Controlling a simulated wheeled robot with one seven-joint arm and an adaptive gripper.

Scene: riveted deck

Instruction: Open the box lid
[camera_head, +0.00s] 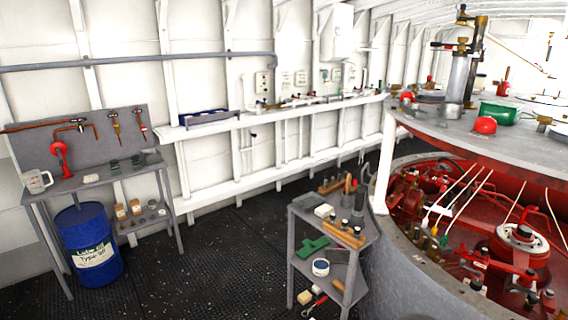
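A long dark blue box (204,117) sits on the white wall shelf at the left end. It looks shallow, and I cannot tell whether it has a lid. A white box-like cabinet (337,33) is fixed high on the wall at the top centre; its front looks closed. I cannot tell which of these is the task's box. My gripper is not in view.
A grey workbench (98,178) with tools stands at the left, a blue drum (88,241) under it. A small grey tool cart (299,219) stands beside the large round red machine (470,210). The dark riveted deck (215,265) is clear between bench and cart.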

